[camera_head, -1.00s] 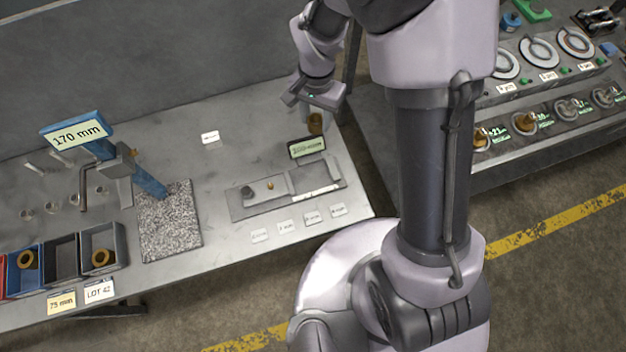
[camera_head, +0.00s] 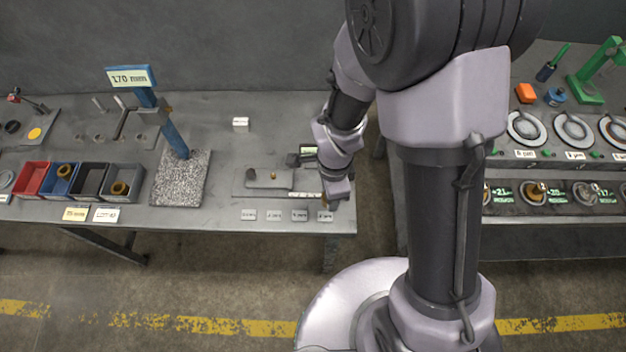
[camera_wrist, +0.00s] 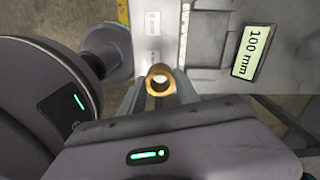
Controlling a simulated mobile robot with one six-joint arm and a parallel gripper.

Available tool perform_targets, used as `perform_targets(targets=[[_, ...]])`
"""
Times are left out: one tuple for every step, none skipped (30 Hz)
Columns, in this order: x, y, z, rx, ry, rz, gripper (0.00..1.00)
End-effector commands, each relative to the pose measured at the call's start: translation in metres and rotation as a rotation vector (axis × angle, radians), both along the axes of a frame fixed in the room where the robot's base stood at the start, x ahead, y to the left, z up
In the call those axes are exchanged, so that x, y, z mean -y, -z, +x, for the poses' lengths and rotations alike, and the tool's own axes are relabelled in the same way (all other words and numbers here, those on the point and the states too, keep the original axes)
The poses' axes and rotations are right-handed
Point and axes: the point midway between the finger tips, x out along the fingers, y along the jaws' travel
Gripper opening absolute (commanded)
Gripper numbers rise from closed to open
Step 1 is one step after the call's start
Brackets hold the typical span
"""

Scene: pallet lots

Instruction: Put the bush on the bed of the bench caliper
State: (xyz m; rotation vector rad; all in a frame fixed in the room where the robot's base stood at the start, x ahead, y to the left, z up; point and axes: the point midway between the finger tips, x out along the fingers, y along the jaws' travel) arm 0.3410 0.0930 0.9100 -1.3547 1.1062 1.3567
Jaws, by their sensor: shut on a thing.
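The bush, a brass-coloured ring (camera_wrist: 159,91), is held between the fingertips of my gripper (camera_wrist: 161,87), its round hole facing the wrist camera. In the head view my gripper (camera_head: 334,194) is at the right front end of the bench caliper, and the arm hides part of the caliper. The bench caliper is a flat grey plate (camera_head: 241,186) with a raised block and a small display. In the wrist view its display (camera_wrist: 251,51) reads 100 mm, to the right of the bush. The bush appears apart from the bed, but its height is unclear.
White cards (camera_head: 273,215) line the front edge by the caliper. To the left stand a granite plate (camera_head: 180,190) with a blue stand reading 170 mm, and red, blue and grey bins (camera_head: 31,178), some holding rings. A second bench (camera_head: 555,210) with gauges is at the right.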

Motion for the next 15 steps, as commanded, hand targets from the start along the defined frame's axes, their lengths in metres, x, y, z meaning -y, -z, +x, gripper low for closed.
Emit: perform_targets(targets=[[-0.007, -0.003, -0.013, -0.006, 0.123, -0.002, 0.00], [-0.011, -0.002, -0.020, -0.006, 0.216, -0.003, 0.00], [-0.016, -0.001, -0.029, -0.005, 0.338, -0.003, 0.00], [-0.019, -0.001, -0.036, -0.004, 0.424, -0.003, 0.00], [-0.022, 0.000, -0.042, -0.004, 0.502, -0.003, 0.00], [-0.025, 0.001, -0.049, -0.003, 0.598, -0.003, 0.00], [-0.027, 0.001, -0.054, -0.003, 0.662, -0.002, 0.00], [-0.028, 0.002, -0.059, -0.003, 0.720, -0.003, 0.00], [-0.030, 0.002, -0.063, -0.001, 0.782, -0.001, 0.00], [-0.031, 0.003, -0.066, -0.002, 0.823, -0.001, 0.00], [-0.031, 0.003, -0.068, -0.001, 0.853, -0.001, 0.00], [-0.032, 0.004, -0.070, -0.001, 0.885, 0.000, 0.00], [-0.032, 0.004, -0.069, 0.000, 0.902, 0.000, 0.00], [-0.032, 0.005, -0.065, -0.001, 0.915, 0.001, 0.00], [-0.033, 0.006, -0.057, 0.001, 0.926, 0.002, 0.00]])
